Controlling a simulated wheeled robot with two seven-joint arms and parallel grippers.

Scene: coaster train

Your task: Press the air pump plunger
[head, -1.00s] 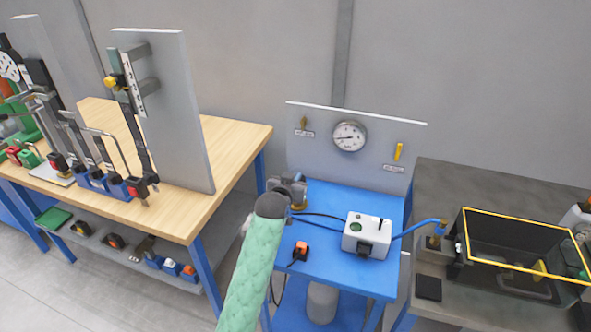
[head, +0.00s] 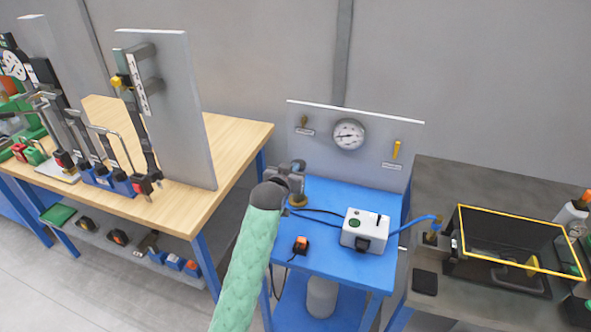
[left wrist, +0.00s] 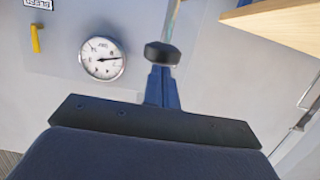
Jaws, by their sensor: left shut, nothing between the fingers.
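My left gripper (head: 292,178) is over the back left corner of the blue cart, its fingers shut and empty. In the left wrist view, which is upside down, the shut fingers (left wrist: 162,92) point at a dark knob (left wrist: 163,54). A thin pale rod (left wrist: 174,20) runs from behind this knob; it looks like the pump plunger. I cannot tell whether the fingertips touch the knob. A brass ring (head: 297,200) on the cart top shows just below the gripper in the head view. The gripper partly hides that spot. My right gripper is not in view.
A panel with a round gauge (head: 349,134) and a yellow handle (head: 396,150) stands behind the cart. A white box (head: 366,230) and an orange-black switch (head: 301,245) are on the cart top (head: 330,262). A wooden bench (head: 235,130) is left; a dark tank (head: 510,245) is right.

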